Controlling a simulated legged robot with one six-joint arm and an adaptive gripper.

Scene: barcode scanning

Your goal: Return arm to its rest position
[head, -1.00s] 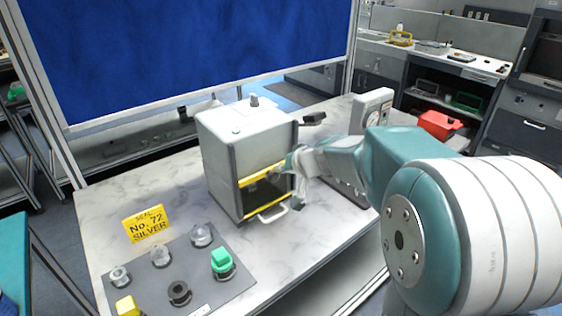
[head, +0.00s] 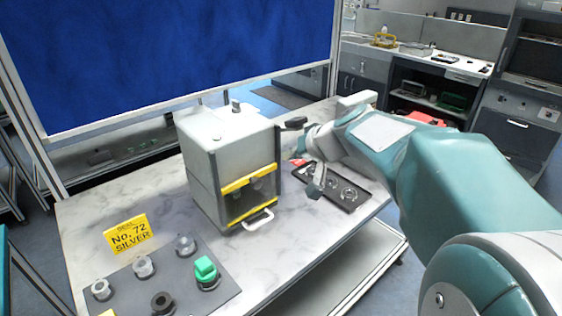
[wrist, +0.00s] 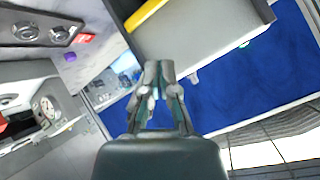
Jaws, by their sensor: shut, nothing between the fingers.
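The wrist view is tilted, with the blue panel (wrist: 225,85) behind the fingers. My arm (head: 450,180) reaches in from the lower right, its elbow bent.
The box has yellow bars (head: 250,177) and a white handle (head: 258,219). The dark tray (head: 335,188) holds round metal parts. Bare marble tabletop (head: 295,235) is in front.

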